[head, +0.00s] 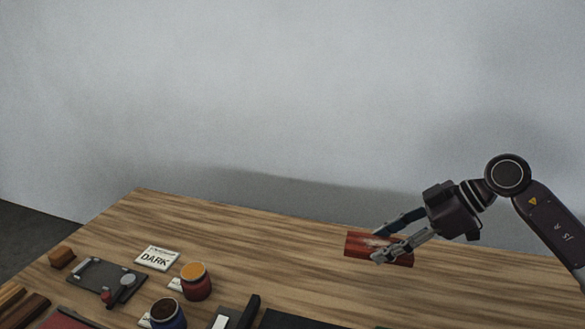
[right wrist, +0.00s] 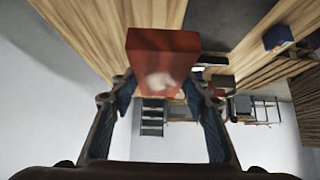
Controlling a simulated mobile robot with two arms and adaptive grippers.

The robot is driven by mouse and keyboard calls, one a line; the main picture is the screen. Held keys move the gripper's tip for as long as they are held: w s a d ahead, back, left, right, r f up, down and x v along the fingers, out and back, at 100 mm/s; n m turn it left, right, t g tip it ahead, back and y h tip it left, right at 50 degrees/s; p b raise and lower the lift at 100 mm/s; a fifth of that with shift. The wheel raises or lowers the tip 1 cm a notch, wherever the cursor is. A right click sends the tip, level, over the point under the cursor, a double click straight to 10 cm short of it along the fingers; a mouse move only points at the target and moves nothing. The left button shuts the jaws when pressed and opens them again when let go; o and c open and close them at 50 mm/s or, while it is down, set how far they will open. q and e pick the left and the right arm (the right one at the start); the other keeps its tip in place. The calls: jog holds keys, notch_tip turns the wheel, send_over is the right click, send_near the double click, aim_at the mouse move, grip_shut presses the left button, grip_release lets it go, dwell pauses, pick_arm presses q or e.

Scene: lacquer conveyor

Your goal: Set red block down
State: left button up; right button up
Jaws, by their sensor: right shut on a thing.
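The red block (head: 358,245) is at the right side of the head view, over the wooden table. It has a pale patch on its face. My right gripper (head: 381,245) is shut on it, with one finger on each side. In the right wrist view the red block (right wrist: 162,62) sits between the two fingertips of my right gripper (right wrist: 160,90). I cannot tell for sure whether the block touches the table. My left gripper is not in view.
The wooden table (head: 300,250) has free room at its back and middle. At the left are a "DARK" sign (head: 157,258), a dark tray (head: 88,283), an orange-topped jar (head: 196,282), a blue jar (head: 167,314) and a small wooden block (head: 62,257). A grey wall stands behind.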

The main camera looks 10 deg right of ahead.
jog(key=s+a+f+m+t+h, duration=0.1)
jog(key=s+a+f+m, duration=0.1)
jog(key=s+a+f, duration=0.3)
jog(key=shift+s+a+f, duration=0.2)
jog(key=shift+s+a, duration=1.85)
jog(key=shift+s, duration=2.05)
